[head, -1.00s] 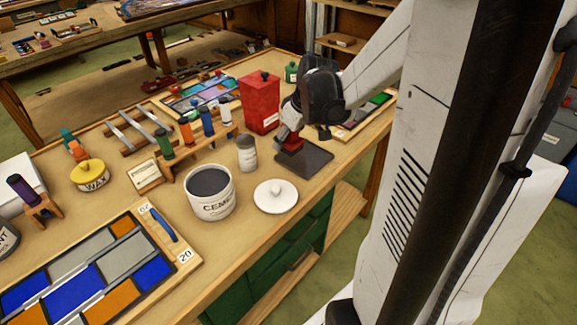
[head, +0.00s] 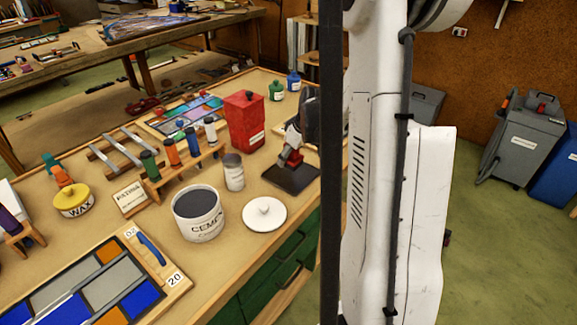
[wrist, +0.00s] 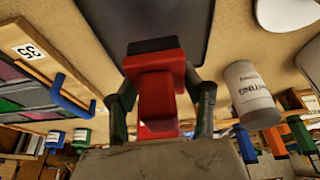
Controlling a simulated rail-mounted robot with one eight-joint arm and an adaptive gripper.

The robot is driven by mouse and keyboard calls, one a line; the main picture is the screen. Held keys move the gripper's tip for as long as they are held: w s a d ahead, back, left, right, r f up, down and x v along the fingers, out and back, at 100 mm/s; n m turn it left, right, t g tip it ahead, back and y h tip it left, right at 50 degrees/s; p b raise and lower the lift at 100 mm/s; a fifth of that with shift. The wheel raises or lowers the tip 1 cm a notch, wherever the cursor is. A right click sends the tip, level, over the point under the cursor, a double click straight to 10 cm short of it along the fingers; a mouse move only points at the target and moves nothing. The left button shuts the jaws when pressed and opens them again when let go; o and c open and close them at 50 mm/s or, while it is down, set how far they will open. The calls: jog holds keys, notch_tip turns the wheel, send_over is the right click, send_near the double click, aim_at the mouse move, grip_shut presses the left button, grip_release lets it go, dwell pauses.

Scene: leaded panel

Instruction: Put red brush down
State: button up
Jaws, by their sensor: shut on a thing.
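The red brush (head: 293,157) is held over the dark mat (head: 279,179) at the right part of the bench. In the wrist view the brush's red body (wrist: 156,110) sits between the two fingers, with its dark end toward the dark mat (wrist: 200,12). My gripper (wrist: 160,88) is shut on it. In the head view my gripper (head: 293,139) is partly hidden behind my own column. I cannot tell whether the brush touches the mat.
A red box (head: 245,122) stands behind the mat. A grey-and-white jar (head: 234,173), a white lid (head: 264,214) and the cement pot (head: 198,217) stand to the left. A rack (head: 180,172) holds several coloured-handled tools. Green (head: 277,91) and blue (head: 294,82) bottles stand at the back.

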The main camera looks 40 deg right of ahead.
aim_at(288, 173)
jog(key=shift+f, duration=2.05)
jog(key=shift+f, duration=0.2)
jog(key=o, duration=1)
jog(key=shift+o, duration=0.2)
jog(key=shift+r, duration=0.2)
jog(key=a+v, duration=0.1)
jog(key=v, duration=1.1)
jog(key=s+a+r, duration=0.1)
jog(key=a+r, duration=0.3)
jog(key=a, duration=0.5)
jog(key=s+a+r, duration=0.2)
jog(key=a+r, duration=0.2)
jog(key=a, duration=0.4)
jog(key=s+a+r+m+t, duration=0.1)
jog(key=s+a, duration=0.4)
jog(key=a, duration=0.2)
jog(key=s+a+r+t, duration=0.1)
jog(key=s+a, duration=0.4)
jog(key=a, duration=0.3)
jog(key=shift+s+a+m+t+h+p, duration=0.25)
jog(key=shift+s+m+t+h+p, duration=0.05)
jog(key=shift+s+m+t, duration=0.1)
